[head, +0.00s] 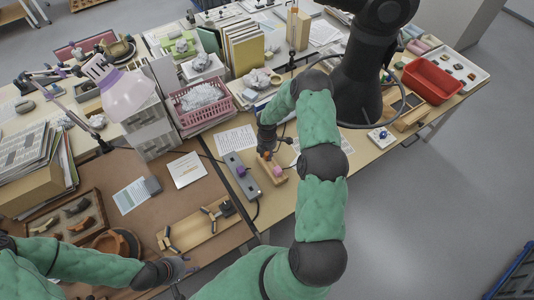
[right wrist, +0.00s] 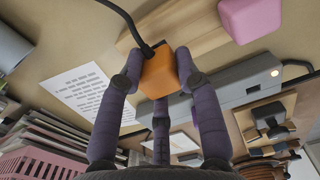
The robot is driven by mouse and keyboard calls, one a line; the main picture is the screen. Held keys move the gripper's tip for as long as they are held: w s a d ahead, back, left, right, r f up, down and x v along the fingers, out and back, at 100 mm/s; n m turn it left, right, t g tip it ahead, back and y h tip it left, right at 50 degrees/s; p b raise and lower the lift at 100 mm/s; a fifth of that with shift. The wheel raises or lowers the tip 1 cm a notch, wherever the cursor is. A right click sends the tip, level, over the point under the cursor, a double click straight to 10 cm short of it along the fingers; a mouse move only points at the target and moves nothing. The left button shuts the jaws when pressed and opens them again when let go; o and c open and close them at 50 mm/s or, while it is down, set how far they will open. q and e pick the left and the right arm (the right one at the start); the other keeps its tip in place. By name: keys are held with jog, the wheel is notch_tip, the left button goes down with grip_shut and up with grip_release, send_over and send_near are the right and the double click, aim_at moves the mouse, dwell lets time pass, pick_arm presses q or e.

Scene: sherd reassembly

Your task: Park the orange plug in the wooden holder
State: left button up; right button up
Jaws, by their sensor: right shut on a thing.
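The orange plug (head: 266,155) is in my right gripper (head: 266,150); in the right wrist view the orange plug (right wrist: 158,74) sits between the purple-grey fingers (right wrist: 160,95), a black cable running from it. The wooden holder (head: 270,167) lies just below it in the head view, and the wooden holder (right wrist: 192,34) shows behind the plug in the wrist view. I cannot tell whether the plug touches the holder. A pink plug (head: 277,172) stands at the holder's other end. My left gripper (head: 178,268) is low over the brown mat; its finger opening is unclear.
A grey power strip (head: 243,178) with a purple plug (head: 241,171) lies left of the holder. A pink basket (head: 203,103), printed sheets and a wooden stand with black clamps (head: 210,222) are nearby. A red bin (head: 432,80) stands at the far right.

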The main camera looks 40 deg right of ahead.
pick_arm(q)
jog(key=shift+f+b, duration=0.8)
pick_arm(e)
jog(key=shift+f, duration=0.95)
jog(key=o, duration=1.2)
jog(key=o, duration=0.4)
pick_arm(q)
jog(key=shift+r, duration=0.1)
pick_arm(e)
jog(key=shift+r, duration=0.1)
jog(key=shift+r+p, duration=2.6)
jog(key=shift+r, duration=1.35)
pick_arm(q)
notch_tip(320, 180, up, 5)
jog(key=shift+f, duration=0.1)
